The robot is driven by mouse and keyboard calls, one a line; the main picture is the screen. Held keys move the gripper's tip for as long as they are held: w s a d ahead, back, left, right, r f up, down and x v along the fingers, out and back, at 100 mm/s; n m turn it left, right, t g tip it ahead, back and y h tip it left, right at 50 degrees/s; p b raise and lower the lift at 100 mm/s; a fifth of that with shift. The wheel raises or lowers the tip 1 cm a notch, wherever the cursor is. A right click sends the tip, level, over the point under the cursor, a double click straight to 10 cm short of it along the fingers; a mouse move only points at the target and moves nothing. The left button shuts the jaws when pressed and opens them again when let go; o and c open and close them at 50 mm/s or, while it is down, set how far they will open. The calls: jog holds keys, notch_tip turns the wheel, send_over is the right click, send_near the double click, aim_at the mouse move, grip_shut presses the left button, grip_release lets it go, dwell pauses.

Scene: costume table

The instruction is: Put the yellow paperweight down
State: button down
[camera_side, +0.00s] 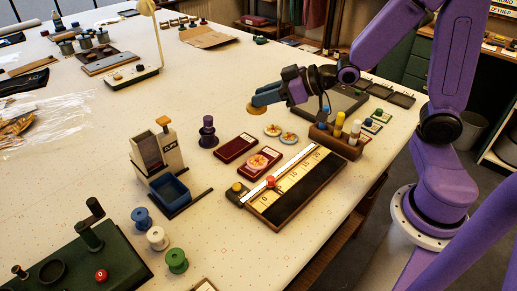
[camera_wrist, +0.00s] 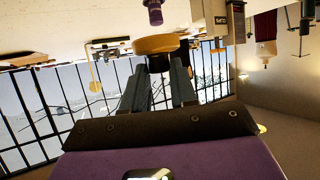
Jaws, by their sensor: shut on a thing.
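The yellow paperweight (camera_wrist: 156,44) is a round, flat-topped disc at the tips of my gripper's fingers in the wrist view. In the side view the yellow paperweight (camera_side: 256,108) shows as a small yellow disc at the left end of my gripper (camera_side: 262,101). My gripper (camera_wrist: 158,72) is shut on it and holds it above the table, back of the dark red trays. The fingers point left in the side view. Part of the paperweight is hidden by the fingers.
A beige machine (camera_side: 157,150) stands left. White tabletop is clear behind the spool.

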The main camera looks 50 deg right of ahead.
aim_at(265, 157)
jog(key=shift+a+n+g+y, duration=0.7)
jog(key=shift+a+n+y, duration=0.2)
jog(key=shift+n+y, duration=0.15)
jog(key=shift+s+a+f+n+g+y, duration=0.45)
jog(key=shift+s+f+n+g, duration=0.3)
jog(key=shift+f, duration=0.95)
jog(key=shift+s+a+f+n+g+y, duration=0.3)
jog(key=shift+s+f+n+g+y, duration=0.5)
jog(key=shift+f, duration=0.85)
jog(key=shift+s+a+f+n+g+y, duration=0.35)
jog(key=shift+f+n+g, duration=0.5)
jog(key=shift+f, duration=0.85)
jog(key=c, duration=0.9)
grip_release()
jog(key=shift+f, duration=0.15)
